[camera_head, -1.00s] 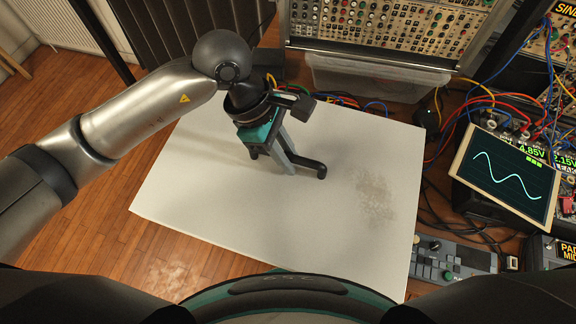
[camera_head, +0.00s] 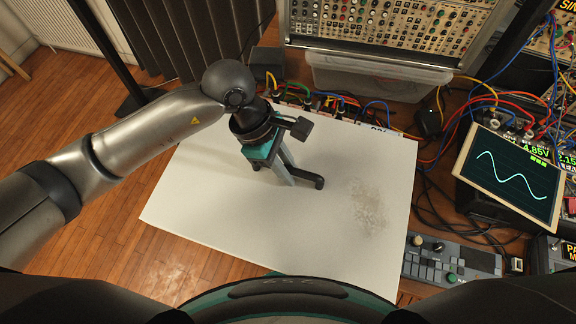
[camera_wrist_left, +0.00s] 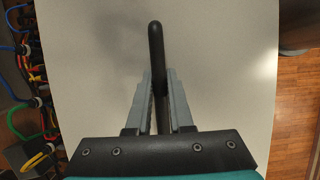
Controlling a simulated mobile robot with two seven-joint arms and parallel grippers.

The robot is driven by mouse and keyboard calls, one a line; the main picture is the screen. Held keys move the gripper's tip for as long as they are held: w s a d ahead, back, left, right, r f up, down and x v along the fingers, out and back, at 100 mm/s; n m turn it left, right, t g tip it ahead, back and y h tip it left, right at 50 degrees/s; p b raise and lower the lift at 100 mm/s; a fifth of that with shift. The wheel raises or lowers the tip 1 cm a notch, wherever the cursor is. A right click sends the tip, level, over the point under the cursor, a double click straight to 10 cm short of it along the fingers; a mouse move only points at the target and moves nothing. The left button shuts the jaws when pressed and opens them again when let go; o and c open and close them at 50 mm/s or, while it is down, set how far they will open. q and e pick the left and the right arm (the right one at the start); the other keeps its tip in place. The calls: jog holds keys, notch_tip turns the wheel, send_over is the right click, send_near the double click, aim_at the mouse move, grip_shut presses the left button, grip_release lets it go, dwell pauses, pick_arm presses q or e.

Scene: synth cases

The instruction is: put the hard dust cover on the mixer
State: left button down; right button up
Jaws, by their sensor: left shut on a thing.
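The hard dust cover (camera_head: 235,220) shows as a broad white panel with a grey stain right of its middle. My left gripper (camera_head: 294,179) reaches down over it and is shut on the cover's dark handle (camera_head: 319,184). In the left wrist view the handle (camera_wrist_left: 155,42) runs between the grey fingers (camera_wrist_left: 159,88), over the white panel. The cover hides what lies beneath it. I cannot make out the mixer for sure; a row of plugged cables (camera_head: 331,104) shows along the cover's far edge. My right gripper is not in view.
A grey unit with knobs and keys (camera_head: 452,259) lies close to the cover's right edge. A tilted screen (camera_head: 510,176) and loose cables stand at the right. A clear plastic box (camera_head: 378,78) and a module rack (camera_head: 390,24) are behind. Wooden floor (camera_head: 105,183) is open at left.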

pick_arm(q)
jog(key=shift+f, duration=0.2)
jog(key=c, duration=0.8)
grip_release()
jog(key=shift+r, duration=0.1)
jog(key=shift+r, duration=0.25)
jog(key=p+v, duration=0.1)
jog(key=v, duration=1.1)
jog(key=shift+r+p, duration=0.35)
jog(key=shift+p, duration=0.05)
